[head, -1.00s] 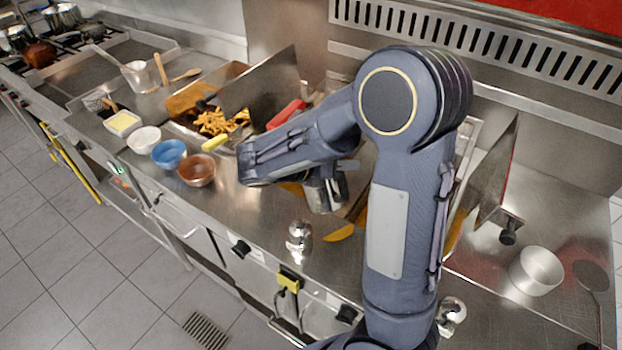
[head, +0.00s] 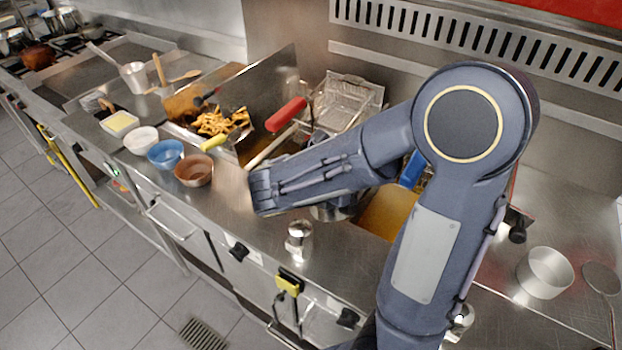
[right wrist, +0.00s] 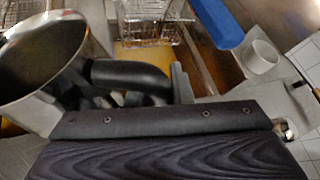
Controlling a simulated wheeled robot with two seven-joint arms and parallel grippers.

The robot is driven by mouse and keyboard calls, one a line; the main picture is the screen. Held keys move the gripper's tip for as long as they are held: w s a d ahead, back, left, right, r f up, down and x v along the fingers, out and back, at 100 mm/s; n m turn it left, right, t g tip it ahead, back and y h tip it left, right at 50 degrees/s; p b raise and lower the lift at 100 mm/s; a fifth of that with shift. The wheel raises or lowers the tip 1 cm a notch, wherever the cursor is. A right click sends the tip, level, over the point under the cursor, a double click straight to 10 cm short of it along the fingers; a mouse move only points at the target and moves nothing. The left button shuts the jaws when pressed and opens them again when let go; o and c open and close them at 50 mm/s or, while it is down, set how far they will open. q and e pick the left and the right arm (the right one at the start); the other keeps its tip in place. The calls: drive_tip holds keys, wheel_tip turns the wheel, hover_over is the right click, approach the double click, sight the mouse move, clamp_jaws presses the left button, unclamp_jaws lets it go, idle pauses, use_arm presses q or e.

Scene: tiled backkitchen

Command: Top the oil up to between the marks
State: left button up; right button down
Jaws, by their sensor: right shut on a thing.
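My right gripper (right wrist: 140,98) is shut on the black handle (right wrist: 128,75) of a metal jug. The jug (right wrist: 48,70) fills the left of the right wrist view, its mouth dark inside; I cannot tell how much it holds. In the head view my forearm hides most of the jug (head: 330,213), which is over the counter's fryer area. Amber oil (head: 388,214) shows in a fryer vat just right of the jug, partly covered by my arm. It also shows in the right wrist view (right wrist: 145,58). No level marks can be made out. My left gripper is not in view.
A wire basket (head: 345,100) stands behind my forearm; a red handle (head: 287,114) is near it. A blue handle (head: 412,170) shows beside my arm. Bowls (head: 194,170), fries (head: 222,122) and a metal shaker (head: 299,239) are leftward; a white pot (head: 545,272) is right.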

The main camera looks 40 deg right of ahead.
drive_tip(key=s+f+m+t+b, duration=0.1)
drive_tip(key=b, duration=0.1)
drive_tip(key=s+f+m+b, duration=0.1)
drive_tip(key=s+f+b, duration=0.1)
drive_tip(key=b, duration=0.1)
drive_tip(key=shift+a+f+t+b, duration=0.1)
drive_tip(key=shift+f+t+b, duration=0.2)
drive_tip(key=shift+t+b, duration=0.1)
